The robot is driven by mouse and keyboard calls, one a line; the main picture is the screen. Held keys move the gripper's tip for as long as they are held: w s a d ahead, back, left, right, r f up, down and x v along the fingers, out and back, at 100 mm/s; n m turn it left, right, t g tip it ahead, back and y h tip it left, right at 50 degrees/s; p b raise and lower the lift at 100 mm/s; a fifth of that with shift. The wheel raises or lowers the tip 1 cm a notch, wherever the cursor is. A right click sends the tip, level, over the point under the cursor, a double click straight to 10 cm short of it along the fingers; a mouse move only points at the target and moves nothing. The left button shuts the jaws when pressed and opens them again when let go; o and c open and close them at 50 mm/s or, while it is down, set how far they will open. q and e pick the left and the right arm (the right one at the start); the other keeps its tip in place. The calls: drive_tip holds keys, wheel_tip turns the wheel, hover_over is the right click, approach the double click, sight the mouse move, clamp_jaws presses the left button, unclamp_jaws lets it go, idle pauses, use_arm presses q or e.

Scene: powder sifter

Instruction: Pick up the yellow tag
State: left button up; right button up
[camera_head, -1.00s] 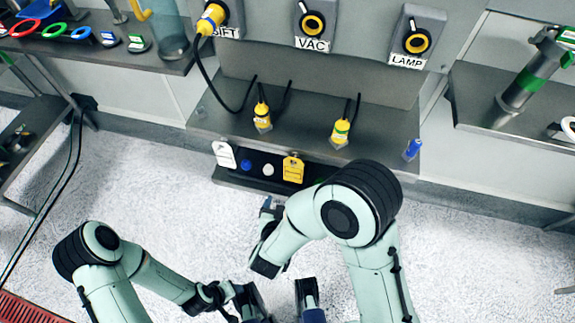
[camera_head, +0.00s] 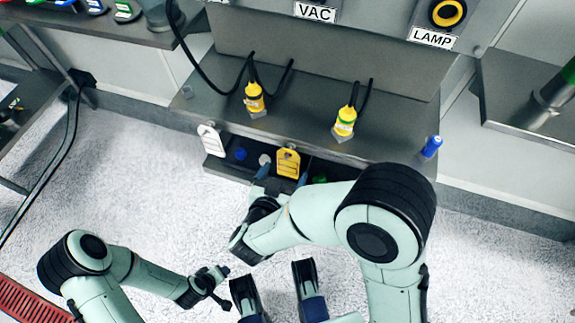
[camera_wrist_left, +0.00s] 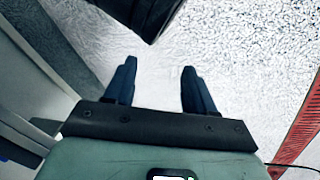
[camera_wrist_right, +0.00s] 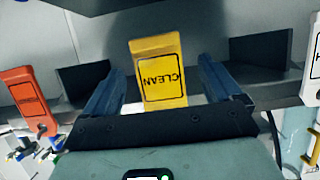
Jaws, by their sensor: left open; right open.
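The yellow tag (camera_head: 288,161) hangs at the front of the bench's lower ledge in the head view. In the right wrist view the yellow tag (camera_wrist_right: 157,72) reads CLEAN, upside down. My right gripper (camera_head: 283,175) is open at the tag, one finger to each side. In the right wrist view the tag shows between the fingers of my right gripper (camera_wrist_right: 158,68), with a gap on both sides; I cannot tell how deep it sits between them. My left gripper (camera_wrist_left: 158,75) is open and empty above the floor, away from the bench.
A white tag (camera_head: 211,140) hangs left of the yellow one. A red tag (camera_wrist_right: 27,100) shows on the other side in the right wrist view. Blue and white knobs (camera_head: 240,154) sit nearby. Two yellow plugs (camera_head: 254,98) with black cables stand on the bench top. Open floor lies in front.

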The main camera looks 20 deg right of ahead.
sight(288, 171)
drive_tip(key=shift+w+d+f, duration=0.2)
drive_tip(key=shift+w, duration=0.1)
drive_tip(key=b+x, duration=0.1)
drive_tip(key=x, duration=0.1)
drive_tip(key=b+x, duration=0.1)
drive_tip(key=x, duration=0.1)
drive_tip(key=shift+s+f, duration=0.15)
drive_tip(key=shift+f, duration=0.1)
drive_tip(key=shift+w+d+f+b, duration=0.1)
drive_tip(key=shift+w+d+b, duration=0.15)
drive_tip(key=shift+w+b, duration=0.1)
use_arm(q)
drive_tip(key=shift+g, duration=0.6)
drive_tip(key=s+f, duration=0.1)
drive_tip(key=f, duration=0.1)
drive_tip(key=s+a+f, duration=0.1)
drive_tip(key=s+f, duration=0.1)
drive_tip(key=shift+f, duration=0.2)
use_arm(e)
drive_tip(key=c, duration=1)
